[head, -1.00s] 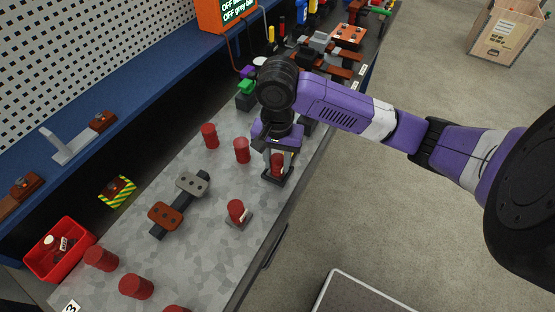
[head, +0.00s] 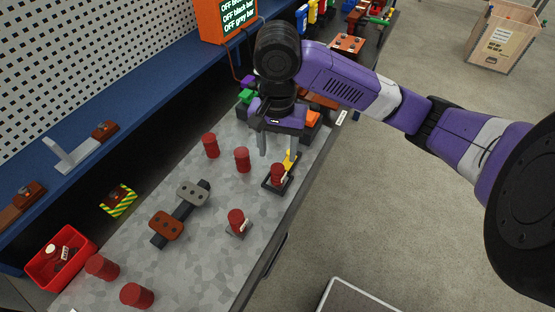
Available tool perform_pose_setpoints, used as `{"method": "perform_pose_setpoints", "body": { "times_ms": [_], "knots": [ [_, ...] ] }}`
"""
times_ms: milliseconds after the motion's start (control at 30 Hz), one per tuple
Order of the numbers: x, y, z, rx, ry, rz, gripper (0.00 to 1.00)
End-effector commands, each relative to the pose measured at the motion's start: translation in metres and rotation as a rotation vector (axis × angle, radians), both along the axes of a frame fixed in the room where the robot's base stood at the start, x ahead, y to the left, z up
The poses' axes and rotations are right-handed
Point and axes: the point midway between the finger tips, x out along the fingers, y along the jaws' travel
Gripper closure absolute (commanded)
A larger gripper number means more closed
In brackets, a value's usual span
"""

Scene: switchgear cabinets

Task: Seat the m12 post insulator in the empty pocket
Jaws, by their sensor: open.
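A red post insulator (head: 278,173) with a white tag stands in a dark-framed pocket (head: 268,186) near the bench's front edge. I cannot read its tag or tell how deep it sits. A second tagged red insulator (head: 236,216) stands on a small grey plate nearer to me. My gripper (head: 277,153) is open and empty, pointing down above and just behind the insulator in the dark frame. Its two grey fingers are spread apart and appear clear of it. A small yellow piece (head: 291,159) shows at the frame's far end.
Untagged red cylinders (head: 210,146) stand on the bench (head: 215,260), one close to the gripper's left (head: 242,159). A dark bar with brown and grey blocks (head: 167,225) lies mid-bench. A red bin (head: 60,257) is at left. Coloured parts crowd the bench behind the gripper.

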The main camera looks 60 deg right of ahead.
Motion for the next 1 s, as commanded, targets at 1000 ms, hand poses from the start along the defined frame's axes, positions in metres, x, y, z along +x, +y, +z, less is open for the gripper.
{"method": "perform_pose_setpoints", "body": {
  "times_ms": [1000],
  "knots": [
    [0.152,0.249,0.1,0.534,-0.854,0.327,0.46]
  ]
}}
